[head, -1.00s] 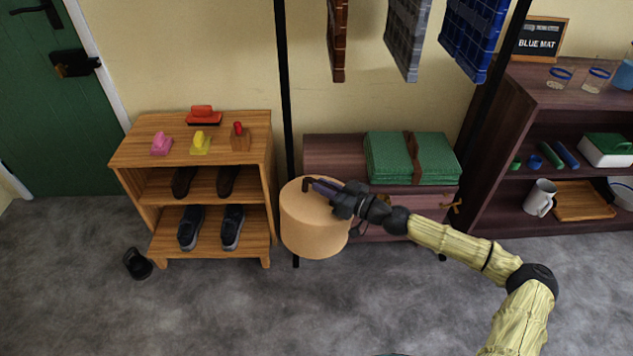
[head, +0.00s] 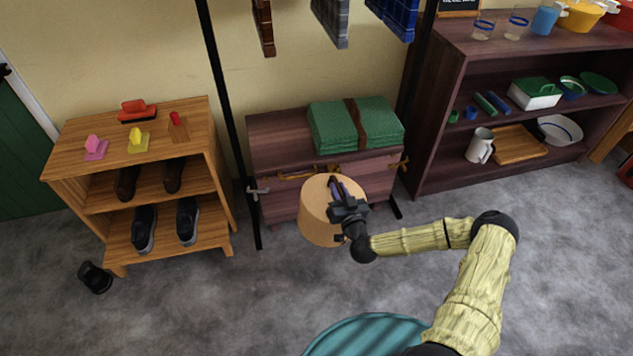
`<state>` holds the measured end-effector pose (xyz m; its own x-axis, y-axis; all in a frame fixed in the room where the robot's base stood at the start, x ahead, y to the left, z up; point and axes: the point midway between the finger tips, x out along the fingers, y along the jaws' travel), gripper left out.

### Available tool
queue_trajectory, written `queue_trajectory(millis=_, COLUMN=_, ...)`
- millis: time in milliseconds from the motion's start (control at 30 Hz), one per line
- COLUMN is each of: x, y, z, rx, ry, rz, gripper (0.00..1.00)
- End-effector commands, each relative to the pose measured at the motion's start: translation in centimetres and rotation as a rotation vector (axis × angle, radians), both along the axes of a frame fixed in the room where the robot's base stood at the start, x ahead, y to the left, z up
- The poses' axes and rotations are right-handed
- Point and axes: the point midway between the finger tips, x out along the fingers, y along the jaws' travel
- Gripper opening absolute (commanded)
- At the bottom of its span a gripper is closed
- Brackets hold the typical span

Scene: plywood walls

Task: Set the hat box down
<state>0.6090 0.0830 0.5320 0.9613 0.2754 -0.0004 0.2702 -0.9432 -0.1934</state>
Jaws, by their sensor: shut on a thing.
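The hat box (head: 318,222) is a tan round drum in the middle of the head view, in front of the dark wooden chest (head: 277,133). My gripper (head: 335,186) is at the top of the box, shut on it. The gripper covers part of the lid and the box's right side. The box looks upright or slightly tilted. I cannot tell whether its underside touches the floor.
A shoe rack (head: 165,215) stands at the left, with a loose black shoe (head: 95,277) on the floor. A green folded blanket (head: 330,128) lies on the chest. Dark shelves (head: 425,165) stand at the right. Grey floor (head: 240,300) is open in front, with a teal striped mat (head: 345,340) near the bottom.

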Motion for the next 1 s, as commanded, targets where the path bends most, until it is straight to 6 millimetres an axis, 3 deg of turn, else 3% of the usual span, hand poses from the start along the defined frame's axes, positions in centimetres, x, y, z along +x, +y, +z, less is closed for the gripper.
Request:
queue_trajectory(millis=200, x=-1.7, y=-4.5, z=-1.1, rx=0.0, ry=-0.002, rz=-0.162, gripper=0.0)
queue_trajectory(millis=400, x=-2.8, y=-7.5, z=-1.5, rx=0.003, ry=-0.002, rz=-0.259, gripper=0.0)
queue_trajectory(millis=1000, x=-3.0, y=-8.3, z=-1.6, rx=0.003, ry=-0.003, rz=-0.282, gripper=0.0)
